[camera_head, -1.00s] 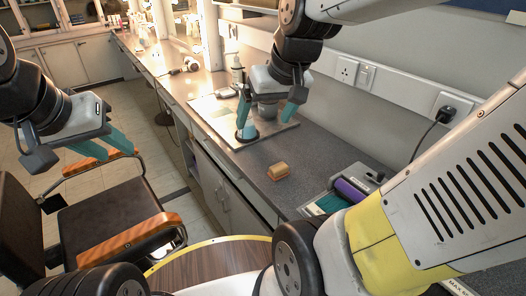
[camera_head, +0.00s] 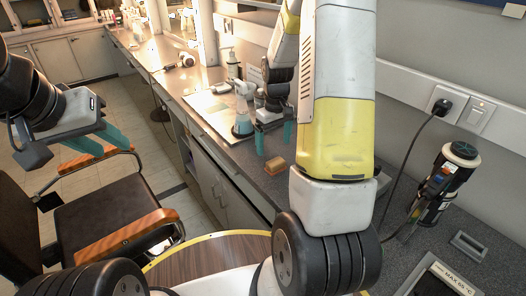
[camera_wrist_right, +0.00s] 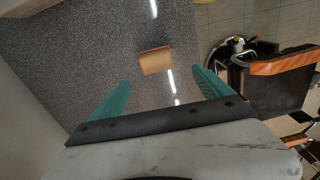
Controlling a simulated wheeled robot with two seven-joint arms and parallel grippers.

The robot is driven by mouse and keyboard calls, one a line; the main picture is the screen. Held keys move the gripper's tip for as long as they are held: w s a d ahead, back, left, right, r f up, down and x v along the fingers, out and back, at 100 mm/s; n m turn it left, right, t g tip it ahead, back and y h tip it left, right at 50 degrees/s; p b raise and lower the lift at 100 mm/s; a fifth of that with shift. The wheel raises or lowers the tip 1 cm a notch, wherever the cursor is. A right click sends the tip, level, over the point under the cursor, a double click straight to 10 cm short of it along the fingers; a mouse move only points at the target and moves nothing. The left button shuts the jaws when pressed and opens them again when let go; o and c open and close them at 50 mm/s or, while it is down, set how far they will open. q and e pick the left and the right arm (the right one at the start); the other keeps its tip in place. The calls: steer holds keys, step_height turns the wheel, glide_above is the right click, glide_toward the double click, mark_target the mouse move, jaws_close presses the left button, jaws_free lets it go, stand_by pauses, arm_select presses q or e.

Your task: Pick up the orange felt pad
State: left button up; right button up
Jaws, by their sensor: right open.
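The orange felt pad (camera_head: 275,166) is a small orange-tan block on the dark speckled counter in the head view. In the right wrist view the pad (camera_wrist_right: 155,60) lies ahead of the fingertips, roughly centred between them and slightly tilted. My right gripper (camera_head: 274,140) is open and empty, with its teal fingers just above and behind the pad in the picture. In the right wrist view its fingers (camera_wrist_right: 161,88) are wide apart and not touching the pad. My left gripper (camera_head: 112,148) is open and empty over the chair at the left.
A clear bottle with a blue base (camera_head: 243,125) stands on a light board (camera_head: 212,112) behind the pad. A black cylindrical device (camera_head: 446,180) stands at the right. The counter (camera_head: 250,150) around the pad is clear. A chair (camera_head: 115,215) stands left of the counter.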

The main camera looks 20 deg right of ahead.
mark_target(276, 161)
steer(key=shift+w+d+f, duration=0.1)
steer(key=shift+d+f, duration=0.15)
steer(key=shift+f, duration=0.65)
steer(key=f, duration=0.7)
steer(key=shift+s+d+f, duration=0.1)
steer(key=shift+s+d, duration=0.05)
steer(key=shift+s, duration=0.15)
steer(key=c, duration=1.5)
steer(key=shift+o, duration=0.2)
steer(key=shift+r, duration=0.4)
steer(key=r, duration=0.3)
steer(key=shift+s, duration=0.2)
steer(key=s+a, duration=0.1)
steer(key=s, duration=0.4)
steer(key=s+a, duration=0.1)
steer(key=s, duration=0.4)
steer(key=s+a+r, duration=0.1)
steer(key=s, duration=0.4)
steer(key=shift+s+r, duration=0.1)
steer(key=shift+s, duration=0.05)
